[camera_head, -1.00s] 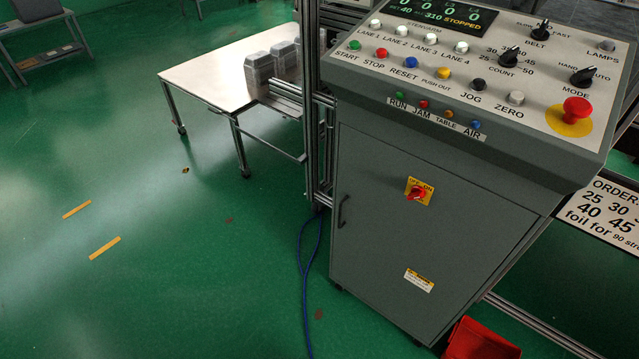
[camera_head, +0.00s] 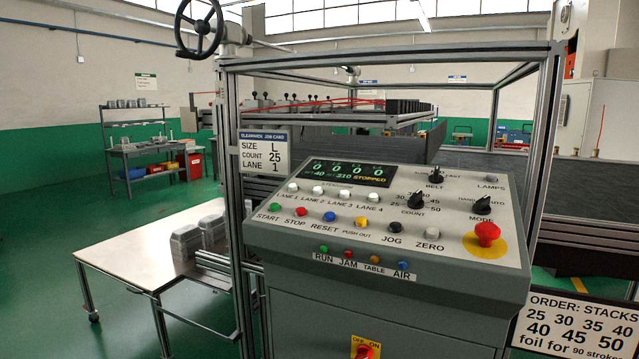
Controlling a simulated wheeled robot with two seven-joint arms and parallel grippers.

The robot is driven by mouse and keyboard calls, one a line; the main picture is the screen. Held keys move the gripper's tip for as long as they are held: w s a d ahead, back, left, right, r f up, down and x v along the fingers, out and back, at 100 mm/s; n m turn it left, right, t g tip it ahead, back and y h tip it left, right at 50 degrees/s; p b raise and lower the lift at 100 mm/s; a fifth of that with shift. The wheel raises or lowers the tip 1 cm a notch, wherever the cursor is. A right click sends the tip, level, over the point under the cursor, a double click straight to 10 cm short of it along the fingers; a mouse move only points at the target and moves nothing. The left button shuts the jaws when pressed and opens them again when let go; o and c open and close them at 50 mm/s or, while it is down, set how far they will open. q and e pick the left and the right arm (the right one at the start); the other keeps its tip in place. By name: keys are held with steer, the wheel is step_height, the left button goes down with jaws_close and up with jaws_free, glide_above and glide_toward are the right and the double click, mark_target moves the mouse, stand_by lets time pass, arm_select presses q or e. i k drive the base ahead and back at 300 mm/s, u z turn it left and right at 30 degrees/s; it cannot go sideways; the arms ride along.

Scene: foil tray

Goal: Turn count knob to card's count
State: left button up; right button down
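The black count knob (camera_head: 414,199) sits in the middle right of the sloping control panel, above the COUNT label, with numbers around it. Its exact setting is too small to tell. The job card (camera_head: 264,151) hangs on the frame post left of the panel and reads SIZE L, COUNT 25, LANE 1. Neither of my grippers is in view.
The belt knob (camera_head: 435,175), mode knob (camera_head: 481,202) and red emergency button (camera_head: 487,233) are near the count knob. A white table (camera_head: 140,248) with foil trays (camera_head: 187,241) stands at left. An order sign (camera_head: 570,325) is at lower right. Green floor is open at left.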

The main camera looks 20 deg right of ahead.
mark_target(415, 202)
steer(key=z, duration=1.3)
